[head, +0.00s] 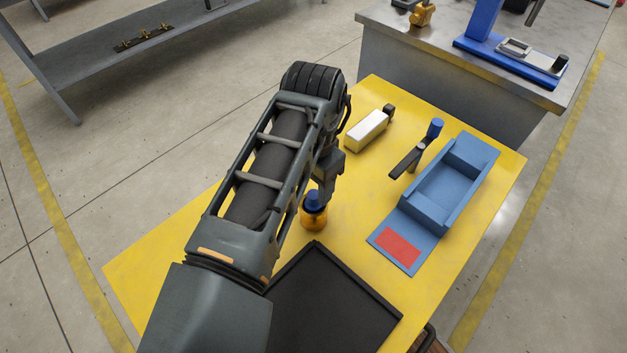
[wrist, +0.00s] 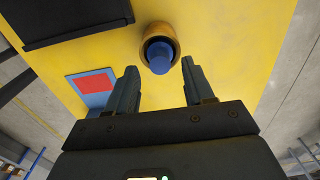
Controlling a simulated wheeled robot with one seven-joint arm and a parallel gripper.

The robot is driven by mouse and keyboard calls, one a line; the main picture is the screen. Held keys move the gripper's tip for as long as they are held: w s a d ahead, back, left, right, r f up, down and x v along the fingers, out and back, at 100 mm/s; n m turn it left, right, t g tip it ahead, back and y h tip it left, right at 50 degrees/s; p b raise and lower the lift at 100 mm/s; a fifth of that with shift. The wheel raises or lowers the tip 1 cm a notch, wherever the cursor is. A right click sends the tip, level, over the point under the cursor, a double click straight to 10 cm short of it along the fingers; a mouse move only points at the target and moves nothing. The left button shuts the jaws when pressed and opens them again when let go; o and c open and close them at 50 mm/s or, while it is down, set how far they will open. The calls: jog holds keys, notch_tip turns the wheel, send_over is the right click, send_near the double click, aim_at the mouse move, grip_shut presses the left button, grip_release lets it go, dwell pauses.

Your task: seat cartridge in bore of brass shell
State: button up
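The brass shell (head: 313,218) stands upright on the yellow table, beside my arm in the head view. The blue cartridge (head: 314,200) is at its mouth, with its upper part standing out above the rim. In the wrist view the cartridge (wrist: 158,55) shows inside the round rim of the shell (wrist: 145,33). How deep it sits is hidden. My gripper (wrist: 159,64) is open, with its two fingers apart and nothing held between them. The cartridge shows between and just beyond the fingertips, with a gap on both sides.
A black tray (head: 335,305) lies at the table's front. A blue fixture (head: 455,185) with a red patch (head: 397,251) stands to the right. A dark clamp-like part with a blue knob (head: 435,128) and a white block (head: 366,130) are behind. Yellow table at left is clear.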

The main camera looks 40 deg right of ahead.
jog(key=shift+o, duration=1)
jog(key=shift+r, duration=0.1)
notch_tip(320, 180, up, 7)
jog(key=p, duration=0.5)
